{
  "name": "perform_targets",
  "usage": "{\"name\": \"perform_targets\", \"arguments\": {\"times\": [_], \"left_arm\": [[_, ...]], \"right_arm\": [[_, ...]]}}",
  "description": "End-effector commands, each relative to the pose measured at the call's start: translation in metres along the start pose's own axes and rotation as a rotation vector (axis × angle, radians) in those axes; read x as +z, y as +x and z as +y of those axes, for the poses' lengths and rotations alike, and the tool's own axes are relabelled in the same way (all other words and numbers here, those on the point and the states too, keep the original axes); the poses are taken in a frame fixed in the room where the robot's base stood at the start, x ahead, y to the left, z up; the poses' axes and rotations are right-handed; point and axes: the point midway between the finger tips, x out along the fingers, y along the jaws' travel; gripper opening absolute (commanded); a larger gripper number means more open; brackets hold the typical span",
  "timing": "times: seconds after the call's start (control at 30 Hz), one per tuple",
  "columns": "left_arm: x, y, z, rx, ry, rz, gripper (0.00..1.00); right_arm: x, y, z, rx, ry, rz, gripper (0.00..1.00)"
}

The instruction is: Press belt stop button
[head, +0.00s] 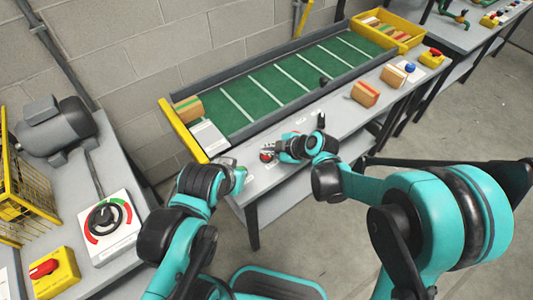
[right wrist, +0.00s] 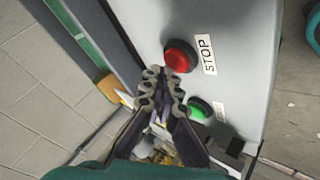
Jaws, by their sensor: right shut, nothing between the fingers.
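The red stop button (right wrist: 180,55) sits on the grey panel beside a STOP label (right wrist: 207,54) in the right wrist view. In the head view the red button (head: 266,157) is at the near edge of the belt table. My right gripper (right wrist: 162,78) is shut and empty, its tips right at the button's lower-left edge; I cannot tell whether they touch it. In the head view my right gripper (head: 272,148) partly covers the button area. My left gripper (head: 240,172) is left of the button, near the table's edge, and its fingers are not clear.
A green button (right wrist: 199,107) sits close to the stop button, beside the gripper's fingers. The green belt (head: 265,88) carries a box (head: 188,109). Boxes (head: 365,94) stand on the table ledge. A side table with a dial box (head: 104,226) and a yellow switch box (head: 53,275) is left.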

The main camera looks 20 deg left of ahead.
Motion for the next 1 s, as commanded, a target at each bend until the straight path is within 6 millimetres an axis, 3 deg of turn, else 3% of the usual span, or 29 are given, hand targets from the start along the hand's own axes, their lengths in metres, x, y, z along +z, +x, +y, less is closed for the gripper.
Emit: {"name": "perform_targets", "arguments": {"times": [1.0], "left_arm": [[0.005, 0.007, 0.0, 0.0, 0.0, 0.0, 0.0]], "right_arm": [[0.0046, 0.0062, -0.0046, 0.0, 0.0, 0.0, 0.0]]}}
